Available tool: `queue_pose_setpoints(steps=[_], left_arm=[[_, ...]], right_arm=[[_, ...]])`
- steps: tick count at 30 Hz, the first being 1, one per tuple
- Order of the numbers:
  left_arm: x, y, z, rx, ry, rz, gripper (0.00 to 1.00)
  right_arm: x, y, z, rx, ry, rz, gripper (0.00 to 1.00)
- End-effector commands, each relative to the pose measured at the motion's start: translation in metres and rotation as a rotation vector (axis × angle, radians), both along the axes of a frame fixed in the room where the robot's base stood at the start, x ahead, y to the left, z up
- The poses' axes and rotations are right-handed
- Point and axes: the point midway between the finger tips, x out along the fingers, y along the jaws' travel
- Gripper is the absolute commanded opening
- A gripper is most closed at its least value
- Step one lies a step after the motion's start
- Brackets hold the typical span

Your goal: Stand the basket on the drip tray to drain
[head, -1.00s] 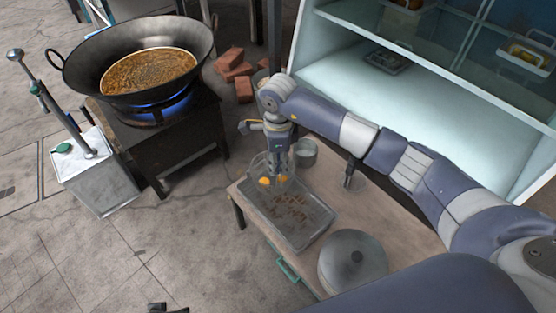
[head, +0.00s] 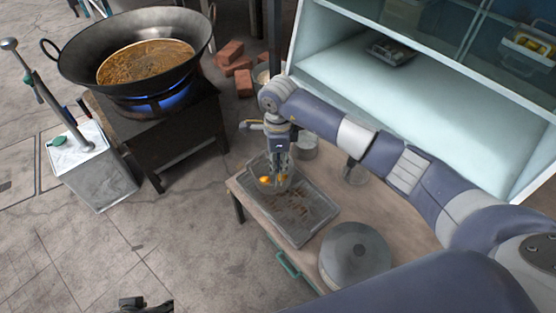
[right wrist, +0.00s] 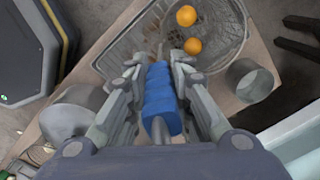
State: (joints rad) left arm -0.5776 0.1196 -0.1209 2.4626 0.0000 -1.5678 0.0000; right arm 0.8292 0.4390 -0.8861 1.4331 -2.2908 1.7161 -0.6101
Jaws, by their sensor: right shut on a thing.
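The grey rectangular drip tray (head: 318,225) lies on the small wooden table, with a mesh or grid over its inside. My right gripper (head: 279,172) points down over the tray's far end. It is shut on the basket's blue handle (right wrist: 160,95), which shows in the right wrist view. The wire basket (right wrist: 222,62) is at the tray's far end and holds two orange balls (right wrist: 193,46). I cannot tell whether the basket's bottom touches the tray. The dark tip of what looks like my left gripper (head: 146,304) shows at the bottom edge, away from the table; its jaws are unclear.
A metal cup (head: 307,146) stands just beyond the tray, and a glass (head: 356,174) to its right. A round lidded pot (head: 354,254) is at the near side. A wok of brown liquid (head: 146,62) sits over a blue flame at left. A pale cabinet (head: 415,95) stands behind.

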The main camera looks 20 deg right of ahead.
Motion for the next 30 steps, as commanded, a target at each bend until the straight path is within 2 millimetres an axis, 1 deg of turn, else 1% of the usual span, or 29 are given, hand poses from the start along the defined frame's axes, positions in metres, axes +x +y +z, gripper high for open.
queue_pose_setpoints(steps=[14, 25, 26, 27, 29, 30], left_arm=[[-0.0007, 0.0002, 0.0022, 0.001, -0.001, 0.000, 0.40], [-0.0008, 0.0002, -0.0026, 0.000, -0.001, 0.000, 0.40], [-0.0009, 0.0002, -0.0022, 0.001, -0.002, 0.000, 0.40], [-0.0009, 0.0002, -0.0015, 0.000, -0.002, 0.000, 0.40], [-0.0009, 0.0002, -0.0012, 0.000, -0.002, 0.000, 0.40], [-0.0007, 0.0002, -0.0010, 0.000, -0.003, 0.000, 0.40]], right_arm=[[0.0006, 0.0004, -0.0002, 0.001, -0.002, 0.000, 0.00], [0.0004, 0.0003, -0.0072, 0.001, -0.001, 0.000, 0.00], [0.0004, 0.0003, -0.0070, 0.001, -0.001, 0.000, 0.23], [0.0004, 0.0004, -0.0064, 0.001, -0.001, 0.000, 0.32], [0.0004, 0.0003, -0.0064, 0.001, -0.001, 0.000, 0.44], [0.0003, 0.0003, -0.0065, 0.001, -0.001, 0.000, 0.44]])
